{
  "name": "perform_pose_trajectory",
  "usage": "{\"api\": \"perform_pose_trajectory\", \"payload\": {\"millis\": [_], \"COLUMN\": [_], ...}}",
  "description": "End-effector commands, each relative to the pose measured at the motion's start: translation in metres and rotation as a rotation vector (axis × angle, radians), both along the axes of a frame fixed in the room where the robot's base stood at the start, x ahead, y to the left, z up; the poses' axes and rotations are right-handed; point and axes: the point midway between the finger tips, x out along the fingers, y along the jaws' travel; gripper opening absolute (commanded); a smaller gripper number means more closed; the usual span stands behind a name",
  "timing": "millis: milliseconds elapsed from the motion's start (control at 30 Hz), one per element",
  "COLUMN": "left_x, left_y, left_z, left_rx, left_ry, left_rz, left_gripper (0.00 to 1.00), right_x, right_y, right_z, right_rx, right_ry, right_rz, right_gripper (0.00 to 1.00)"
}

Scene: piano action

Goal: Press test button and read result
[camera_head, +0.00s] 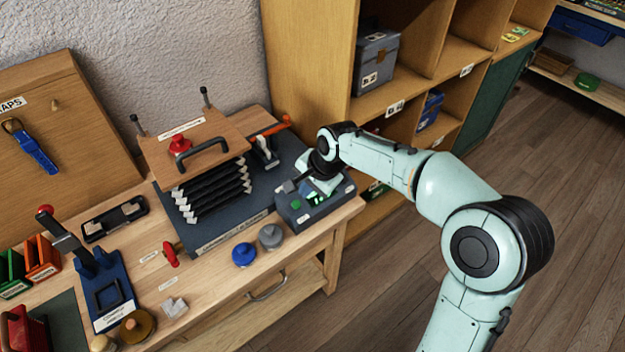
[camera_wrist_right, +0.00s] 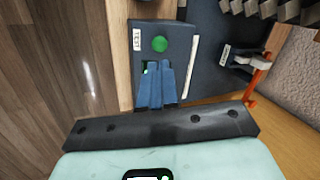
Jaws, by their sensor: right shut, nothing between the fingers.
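The dark grey test box (camera_head: 327,209) sits at the right front corner of the workbench. In the right wrist view, a white TEST label (camera_wrist_right: 137,38) and a round green button (camera_wrist_right: 159,44) are on its top. My right gripper (camera_wrist_right: 156,68) is shut and empty, its blue-grey fingertips over the box just short of the button in that view. I cannot tell whether they touch the box. Small green lit spots (camera_wrist_right: 146,69) show beside the fingers, partly hidden by them. In the head view the right gripper (camera_head: 287,187) covers part of the box. My left gripper is not in view.
A bellows assembly (camera_head: 210,185) with a wooden top stands left of the box. A blue knob (camera_head: 243,254) and a grey knob (camera_head: 271,236) lie in front of it. A wooden shelf unit (camera_head: 310,60) stands behind. The floor at right is clear.

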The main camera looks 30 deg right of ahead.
Motion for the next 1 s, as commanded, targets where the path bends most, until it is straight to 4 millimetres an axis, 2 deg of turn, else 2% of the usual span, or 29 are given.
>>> {"api": "perform_pose_trajectory", "payload": {"millis": [100,300,500,833,1000], "left_x": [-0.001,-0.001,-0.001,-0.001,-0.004], "left_y": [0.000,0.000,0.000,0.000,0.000], "left_z": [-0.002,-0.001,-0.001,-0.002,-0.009], "left_rx": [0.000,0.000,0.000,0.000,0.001], "left_ry": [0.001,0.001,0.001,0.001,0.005], "left_rz": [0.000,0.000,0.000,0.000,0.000], "left_gripper": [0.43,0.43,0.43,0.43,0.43], "right_x": [0.008,0.018,0.022,0.023,0.029], "right_y": [0.003,0.007,0.008,0.008,0.010], "right_z": [-0.025,-0.051,-0.060,-0.061,-0.079], "right_rx": [0.000,0.001,0.001,0.000,0.000], "right_ry": [0.005,0.003,0.001,0.000,0.002], "right_rz": [0.001,0.001,0.000,0.000,0.001], "right_gripper": [0.00,0.00,0.00,0.00,0.00]}}
